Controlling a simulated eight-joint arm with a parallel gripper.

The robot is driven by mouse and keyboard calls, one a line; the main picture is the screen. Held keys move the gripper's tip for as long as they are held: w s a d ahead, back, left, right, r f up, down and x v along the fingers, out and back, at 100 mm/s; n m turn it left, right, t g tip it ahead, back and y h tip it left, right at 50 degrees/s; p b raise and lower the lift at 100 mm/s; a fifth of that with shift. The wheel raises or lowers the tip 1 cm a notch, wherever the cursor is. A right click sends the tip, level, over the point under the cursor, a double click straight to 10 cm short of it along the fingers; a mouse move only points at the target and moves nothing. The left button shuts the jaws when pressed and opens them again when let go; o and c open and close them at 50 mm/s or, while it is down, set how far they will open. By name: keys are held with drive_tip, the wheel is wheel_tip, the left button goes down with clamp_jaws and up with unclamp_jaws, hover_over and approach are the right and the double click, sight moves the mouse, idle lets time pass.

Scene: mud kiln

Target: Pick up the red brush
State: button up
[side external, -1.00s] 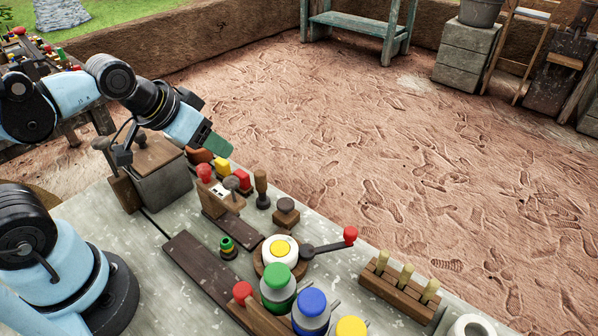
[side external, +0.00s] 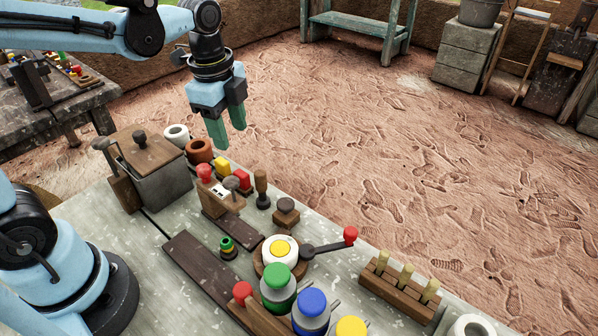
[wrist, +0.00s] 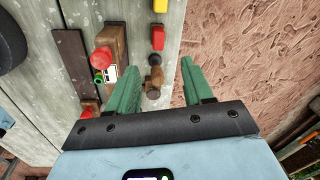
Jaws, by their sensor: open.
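No thing in view is clearly a brush. The likeliest match is a small red block (side external: 242,180) near the table's far edge, just right of a yellow block (side external: 222,168); its shape is too small to tell. The red block also shows in the wrist view (wrist: 158,38), ahead of the fingers. My gripper (side external: 228,136) is open and empty, its green fingers pointing down above and behind the row of blocks. In the wrist view, a wooden peg (wrist: 155,78) shows between the open fingers (wrist: 158,68), with the fingers above it.
A red-knobbed wooden block (side external: 226,196) and the wooden peg (side external: 262,182) stand close to the red block. A brown ring (side external: 199,151) and a grey lidded box (side external: 160,180) are to the left.

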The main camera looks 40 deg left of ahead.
sight(241, 173)
drive_tip(key=shift+w+f+m+g, duration=0.2)
drive_tip(key=shift+f+m, duration=0.3)
drive_tip(key=shift+f, duration=1.6)
drive_tip(key=shift+w+f+m+g, duration=0.2)
drive_tip(key=shift+f+m, duration=0.3)
drive_tip(key=shift+f, duration=1.6)
drive_tip(key=shift+w+f+m+g, duration=0.15)
drive_tip(key=shift+f+m, duration=0.35)
drive_tip(key=shift+f, duration=1.6)
clamp_jaws()
